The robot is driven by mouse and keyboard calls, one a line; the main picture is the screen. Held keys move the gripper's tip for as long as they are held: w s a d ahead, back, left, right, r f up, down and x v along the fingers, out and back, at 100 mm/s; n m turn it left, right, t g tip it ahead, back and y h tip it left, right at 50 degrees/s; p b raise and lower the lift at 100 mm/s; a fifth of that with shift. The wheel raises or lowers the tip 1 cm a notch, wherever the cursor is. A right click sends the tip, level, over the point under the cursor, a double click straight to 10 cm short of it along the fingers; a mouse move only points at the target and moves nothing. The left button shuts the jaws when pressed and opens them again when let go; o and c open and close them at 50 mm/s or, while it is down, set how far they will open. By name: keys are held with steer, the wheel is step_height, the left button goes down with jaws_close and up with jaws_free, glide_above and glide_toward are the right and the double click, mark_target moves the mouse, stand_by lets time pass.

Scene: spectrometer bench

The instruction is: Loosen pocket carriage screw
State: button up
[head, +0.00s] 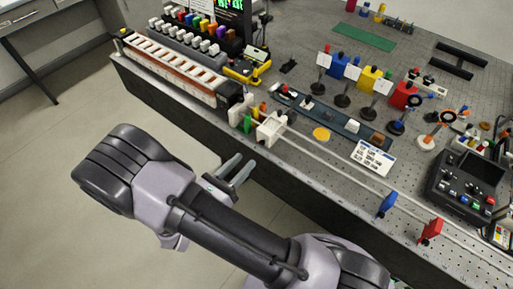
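A small white carriage-like block (270,129) sits near the bench's front edge, at the left end of a long pale rail (345,166). I cannot tell for certain whether it is the pocket carriage, and its screw is too small to make out. A green piece (246,124) stands just left of it. My gripper (236,170) is in front of the bench edge, lower left of the white block and apart from it. Its two grey fingers are spread with a gap between them, and nothing shows in the gap.
A long white-and-brown slotted rack (175,67) lies at the left. A blue flag-like piece (387,204) and a red one (431,231) stand along the rail. A black control box (465,180) is at the right. Several posts with coloured blocks stand behind. The floor in front is clear.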

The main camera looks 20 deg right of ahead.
mark_target(260, 144)
steer(key=b+x, duration=0.1)
steer(key=x, duration=0.6)
steer(key=shift+w+d, duration=0.15)
jaws_close()
